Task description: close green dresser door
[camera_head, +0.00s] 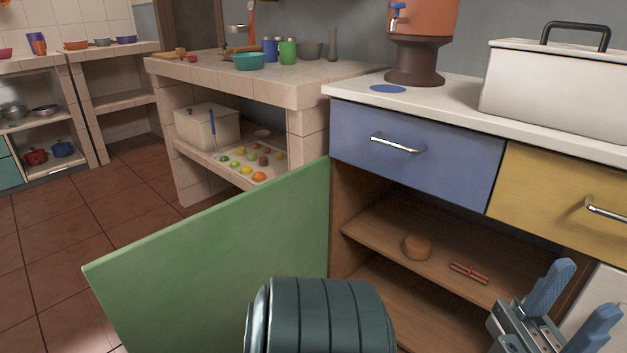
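The green door (225,265) of the dresser stands wide open, swung out to the left of the cabinet opening. Its hinged edge is beside the opening, under the blue drawer (415,150). The open cabinet shows a wooden shelf (385,228). My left gripper (586,289) is at the lower right, in front of the right part of the opening. Its two blue fingers are apart with nothing between them, and it does not touch the door. A dark link of mine hides part of the door's lower area. My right gripper is not in view.
A round brown item (417,247) and reddish sticks (469,272) lie on the shelf. A yellow drawer (550,195) is shut beside the blue one. A white box (560,92) and an orange dispenser (420,30) stand on the counter. Tiled floor (60,260) is clear at left.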

